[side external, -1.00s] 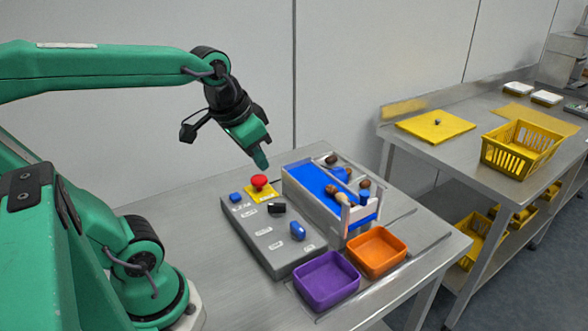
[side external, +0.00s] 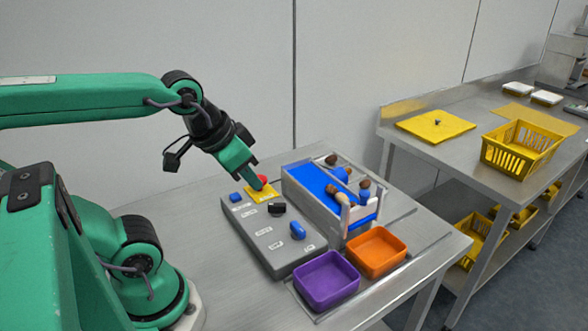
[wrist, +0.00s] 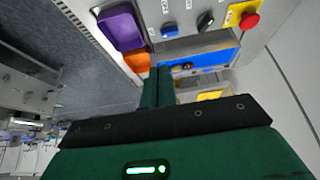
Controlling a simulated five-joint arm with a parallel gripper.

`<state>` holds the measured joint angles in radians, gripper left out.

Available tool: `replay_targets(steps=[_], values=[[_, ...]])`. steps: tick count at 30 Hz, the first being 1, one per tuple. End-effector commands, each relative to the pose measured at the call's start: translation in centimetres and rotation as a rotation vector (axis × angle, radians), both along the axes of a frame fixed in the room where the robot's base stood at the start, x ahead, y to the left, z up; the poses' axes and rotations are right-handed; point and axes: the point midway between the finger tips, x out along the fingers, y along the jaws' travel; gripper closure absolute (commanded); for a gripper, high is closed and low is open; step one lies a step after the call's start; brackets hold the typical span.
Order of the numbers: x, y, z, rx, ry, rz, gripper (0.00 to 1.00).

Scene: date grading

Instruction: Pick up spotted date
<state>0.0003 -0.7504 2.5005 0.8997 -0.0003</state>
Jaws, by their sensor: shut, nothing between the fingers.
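Several brown dates lie on the short blue conveyor belt (side external: 305,179); one dark date (side external: 331,160) is near its far end, another date (side external: 364,183) is near the right side, and a lighter tan-brown date (side external: 331,189) is near the middle. I cannot tell which is spotted. My green gripper (side external: 259,184) is shut and empty, left of the belt, with its tips in front of the red button on the control panel. In the wrist view my shut fingers (wrist: 160,86) point toward the belt (wrist: 212,60), mostly hiding what lies there.
The grey control panel (side external: 262,240) has a red button (side external: 263,179) on a yellow plate, a black knob (side external: 277,208) and a blue switch (side external: 297,230). A purple tray (side external: 327,282) and an orange tray (side external: 376,252) stand in front. A second table holds a yellow basket (side external: 520,150).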

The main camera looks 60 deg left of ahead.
Motion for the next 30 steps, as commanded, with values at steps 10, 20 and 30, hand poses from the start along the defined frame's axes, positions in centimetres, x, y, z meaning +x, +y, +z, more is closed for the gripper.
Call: replay_targets(steps=[10,20,30], values=[[0.0,0.0,0.0,0.0,0.0,0.0,0.48],[0.2,0.0,0.1,0.005,0.003,-0.007,0.48],[2.8,0.5,1.0,0.089,0.063,-0.161,0.48]])
